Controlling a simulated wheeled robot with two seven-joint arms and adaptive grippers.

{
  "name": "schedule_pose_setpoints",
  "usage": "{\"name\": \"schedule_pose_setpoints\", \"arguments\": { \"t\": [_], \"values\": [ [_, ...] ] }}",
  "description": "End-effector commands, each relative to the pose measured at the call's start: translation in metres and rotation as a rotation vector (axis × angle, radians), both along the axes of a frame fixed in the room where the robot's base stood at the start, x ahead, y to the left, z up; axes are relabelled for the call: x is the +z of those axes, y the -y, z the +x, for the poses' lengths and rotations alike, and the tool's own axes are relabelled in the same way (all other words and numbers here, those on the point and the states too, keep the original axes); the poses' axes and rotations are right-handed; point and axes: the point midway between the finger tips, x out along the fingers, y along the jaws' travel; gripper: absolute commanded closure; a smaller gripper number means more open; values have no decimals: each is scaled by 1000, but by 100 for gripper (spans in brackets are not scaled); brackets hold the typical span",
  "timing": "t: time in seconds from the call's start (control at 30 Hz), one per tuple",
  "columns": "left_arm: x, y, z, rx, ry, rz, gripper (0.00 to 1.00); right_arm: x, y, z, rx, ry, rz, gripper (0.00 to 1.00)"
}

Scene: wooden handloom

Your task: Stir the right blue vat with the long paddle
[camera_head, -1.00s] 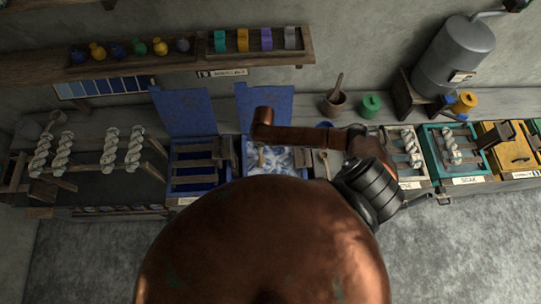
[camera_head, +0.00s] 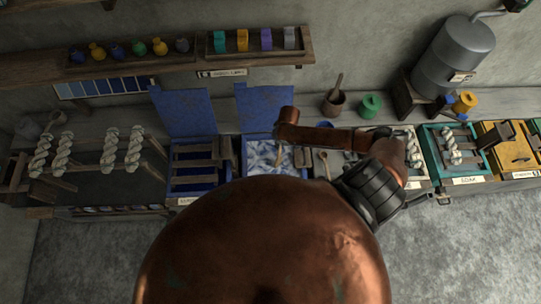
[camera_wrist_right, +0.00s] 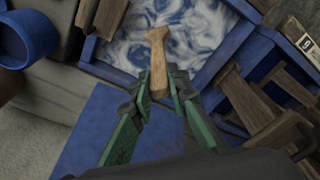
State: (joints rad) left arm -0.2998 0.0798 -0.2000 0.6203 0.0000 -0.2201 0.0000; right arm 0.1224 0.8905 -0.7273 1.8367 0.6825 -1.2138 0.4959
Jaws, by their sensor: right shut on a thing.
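The right blue vat (camera_head: 262,147) stands with its blue lid (camera_head: 265,108) raised; its liquid (camera_wrist_right: 205,25) is swirled blue and white. The rest of the paddle is hidden. My right gripper itself is hard to make out in the head view. My left gripper is not in view.
The left vat (camera_head: 176,182) with wooden bars stands beside it. A brown pot (camera_head: 333,104) and green spool (camera_head: 370,106) stand behind.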

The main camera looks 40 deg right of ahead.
Motion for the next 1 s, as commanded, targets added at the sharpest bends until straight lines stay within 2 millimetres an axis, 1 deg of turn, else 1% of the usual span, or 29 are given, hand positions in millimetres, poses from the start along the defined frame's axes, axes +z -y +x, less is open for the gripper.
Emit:
{"name": "schedule_pose_setpoints", "arguments": {
  "t": [0.03,0.1,0.23,0.53,0.67,0.87,1.0],
  "values": [
    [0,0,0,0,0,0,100,0,5,1,0,0,-1,100],
    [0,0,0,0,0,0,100,0,9,1,0,0,-1,100],
    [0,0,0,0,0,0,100,0,8,7,0,2,1,100],
    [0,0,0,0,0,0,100,1,-7,48,0,3,2,100],
    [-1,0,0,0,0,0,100,0,-11,60,1,2,1,100],
    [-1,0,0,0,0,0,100,0,-17,61,2,0,2,100],
    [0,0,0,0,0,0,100,0,-33,59,3,-1,4,100]
  ]
}}
